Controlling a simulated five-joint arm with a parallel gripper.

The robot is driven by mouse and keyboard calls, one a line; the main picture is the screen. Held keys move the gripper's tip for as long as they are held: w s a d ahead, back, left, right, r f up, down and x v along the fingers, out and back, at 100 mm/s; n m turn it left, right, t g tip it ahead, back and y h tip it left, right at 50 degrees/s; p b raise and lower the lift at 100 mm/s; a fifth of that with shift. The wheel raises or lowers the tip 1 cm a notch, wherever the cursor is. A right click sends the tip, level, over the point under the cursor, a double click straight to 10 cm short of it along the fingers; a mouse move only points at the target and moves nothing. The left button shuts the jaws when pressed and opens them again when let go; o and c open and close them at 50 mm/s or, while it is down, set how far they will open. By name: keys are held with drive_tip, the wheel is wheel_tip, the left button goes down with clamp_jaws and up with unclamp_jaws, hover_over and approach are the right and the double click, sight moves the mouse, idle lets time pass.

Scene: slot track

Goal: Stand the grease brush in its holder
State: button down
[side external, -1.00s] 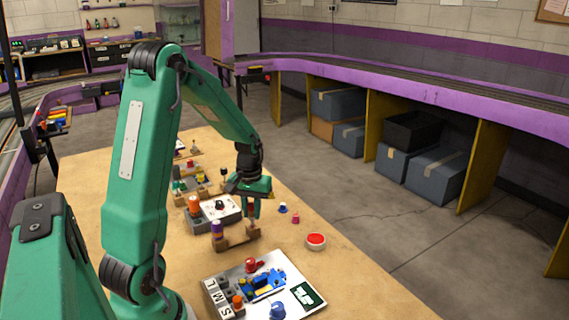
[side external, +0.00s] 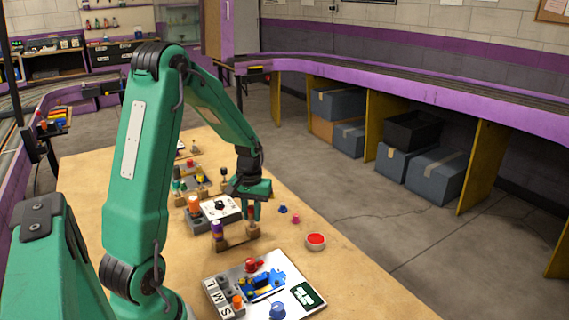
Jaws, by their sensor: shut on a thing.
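My gripper (side external: 251,208) is shut above the right end of a small wooden rack (side external: 237,243) near the middle of the table. A small reddish thing (side external: 251,212), apparently the grease brush, is held between the fingers and is mostly hidden by them. It looks about upright. I cannot tell whether its lower end is inside the rack or just above it. A purple-topped piece (side external: 217,229) stands at the rack's left end.
A tray with S, M, L marks (side external: 263,288) lies in front, and a red-topped round button (side external: 316,241) to the right. A grey-white block with a dial (side external: 220,208) and an orange-topped piece (side external: 194,205) stand behind. Small blue (side external: 283,209) and pink (side external: 295,220) pieces lie nearby.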

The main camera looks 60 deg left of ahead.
drive_tip(key=shift+f, duration=0.65)
idle(0.3)
drive_tip(key=c, duration=1.2)
unclamp_jaws()
drive_tip(key=shift+r, duration=0.1)
drive_tip(key=shift+r, duration=3.85)
drive_tip(key=shift+d, duration=0.1)
